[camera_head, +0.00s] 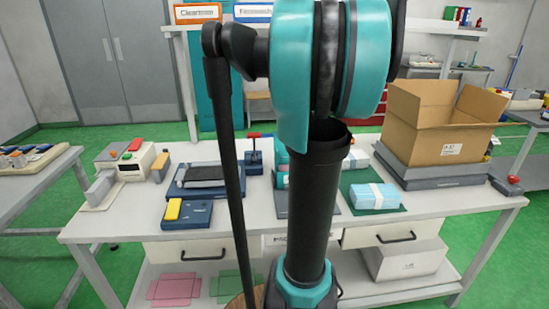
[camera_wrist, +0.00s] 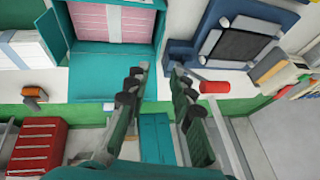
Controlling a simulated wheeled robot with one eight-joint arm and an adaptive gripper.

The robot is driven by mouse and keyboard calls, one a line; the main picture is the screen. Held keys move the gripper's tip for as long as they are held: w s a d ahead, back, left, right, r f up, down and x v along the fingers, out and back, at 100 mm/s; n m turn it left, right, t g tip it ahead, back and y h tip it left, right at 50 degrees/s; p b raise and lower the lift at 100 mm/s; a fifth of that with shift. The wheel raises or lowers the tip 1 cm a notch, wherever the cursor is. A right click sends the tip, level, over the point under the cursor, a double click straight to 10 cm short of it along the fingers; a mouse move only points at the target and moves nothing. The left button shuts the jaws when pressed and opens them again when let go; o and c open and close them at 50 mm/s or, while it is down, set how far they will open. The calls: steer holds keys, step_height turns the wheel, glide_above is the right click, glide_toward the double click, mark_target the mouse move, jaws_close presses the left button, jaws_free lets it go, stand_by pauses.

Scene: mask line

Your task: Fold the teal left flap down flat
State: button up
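A teal box (camera_wrist: 110,82) shows at the top left of the wrist view, with a pink banded stack (camera_wrist: 112,18) inside. A broad teal panel lies along its lower side and a narrow teal edge, perhaps a flap, runs along its right side. I cannot tell which is the left flap or how far it is folded. My gripper (camera_wrist: 157,72) is open and empty, its fingertips near the box's lower right corner in the picture; contact cannot be told. In the head view my arm hides the gripper and most of the box; a teal part (camera_head: 282,180) shows.
A dark device on a blue tray (camera_head: 178,190) stands left of the box. A red-topped lever (camera_head: 254,150) stands behind. A light blue pack (camera_head: 375,196) lies on a green mat to the right, before an open cardboard carton (camera_head: 418,145).

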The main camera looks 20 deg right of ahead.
steer(key=x, duration=1.4)
steer(key=shift+w+f, duration=0.2)
steer(key=shift+f, duration=0.1)
jaws_close()
